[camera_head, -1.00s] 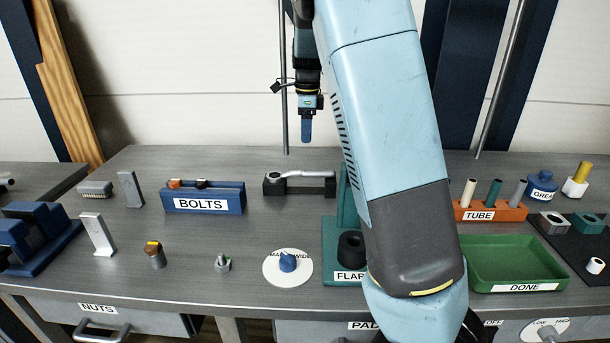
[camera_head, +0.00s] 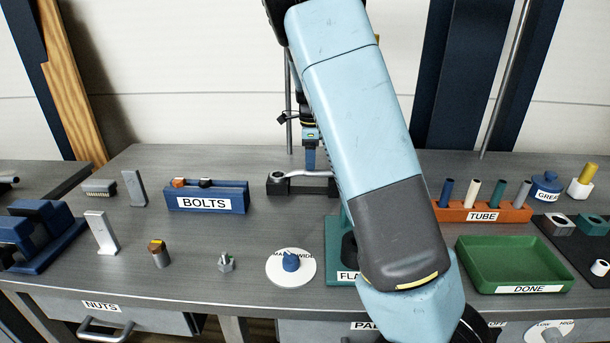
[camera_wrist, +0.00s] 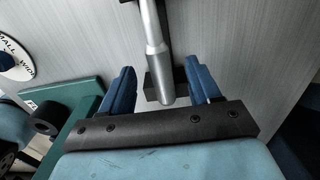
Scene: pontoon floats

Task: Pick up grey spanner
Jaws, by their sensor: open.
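The grey spanner (camera_head: 297,174) lies across a dark holder (camera_head: 279,187) at the back middle of the bench; my arm hides its right end. My gripper (camera_head: 311,160) points down just above the spanner's shaft, its blue fingers overlapping it in the head view. In the wrist view the spanner (camera_wrist: 157,62) runs down from the top edge, with its thick end between my two open fingers. My gripper (camera_wrist: 159,84) has a finger on each side with gaps, not closed on it.
A blue BOLTS rack (camera_head: 206,198) stands to the left and an orange TUBE rack (camera_head: 483,213) to the right. A green stand (camera_head: 339,240) is in front, partly behind my arm. A green DONE tray (camera_head: 513,265) sits front right. Bare bench lies front left of the holder.

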